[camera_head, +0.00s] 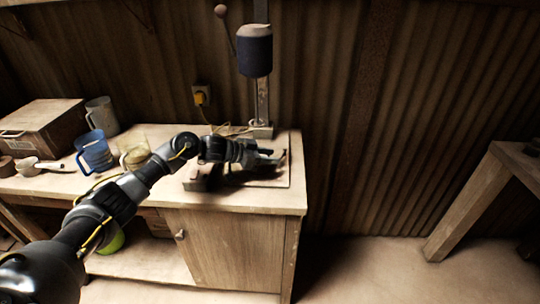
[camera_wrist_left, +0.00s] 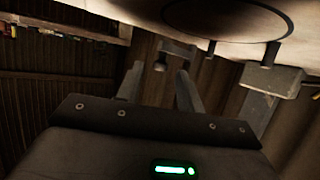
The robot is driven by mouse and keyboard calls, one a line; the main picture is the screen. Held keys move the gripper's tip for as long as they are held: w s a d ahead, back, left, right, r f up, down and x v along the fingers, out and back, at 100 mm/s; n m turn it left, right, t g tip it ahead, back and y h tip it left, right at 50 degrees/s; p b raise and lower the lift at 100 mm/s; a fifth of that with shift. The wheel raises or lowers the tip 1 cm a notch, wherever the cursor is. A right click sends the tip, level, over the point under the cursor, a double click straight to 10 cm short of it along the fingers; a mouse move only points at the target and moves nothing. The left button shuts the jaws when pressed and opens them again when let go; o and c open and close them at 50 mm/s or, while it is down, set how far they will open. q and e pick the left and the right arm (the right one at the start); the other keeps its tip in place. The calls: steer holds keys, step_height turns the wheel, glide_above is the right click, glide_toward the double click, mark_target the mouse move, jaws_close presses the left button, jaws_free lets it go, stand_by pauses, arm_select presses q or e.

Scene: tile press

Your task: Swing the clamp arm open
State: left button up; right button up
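My left gripper (camera_head: 272,158) reaches over the light board (camera_head: 255,181) on the workbench, in front of the press post (camera_head: 263,102). In the left wrist view its two fingers (camera_wrist_left: 160,78) stand apart, with no object visibly held between them. A small dark knob-like part (camera_wrist_left: 160,62) and a bar (camera_wrist_left: 178,48) show beyond the fingertips. I cannot tell whether these belong to the clamp arm. The clamp arm is not clearly seen in the head view; the gripper and forearm cover much of the board. My right gripper is not in view.
The press has a dark cylindrical head (camera_head: 255,51) and a ball-ended lever (camera_head: 221,12). Another table (camera_head: 470,198) is at right.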

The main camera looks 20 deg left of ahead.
arm_select(q)
steer(key=shift+w+d+f, duration=0.1)
steer(key=shift+w+d, duration=0.05)
steer(key=shift+d, duration=0.05)
jaws_close()
steer(key=d+p, duration=0.1)
steer(key=p, duration=0.1)
steer(key=n+t+y+p, duration=0.1)
steer(key=p, duration=0.1)
steer(key=shift+s+d+r+n+t+p, duration=0.3)
steer(key=shift+d+r, duration=0.1)
steer(key=shift+d+f+n+t+y+p, duration=0.2)
steer(key=shift+d+n+t+y+p, duration=0.4)
steer(key=shift+n+y+p, duration=0.3)
steer(key=shift+w+d+f+n+y, duration=0.1)
steer(key=shift+d+f+n+y, duration=0.1)
steer(key=shift+n+y, duration=0.15)
jaws_free()
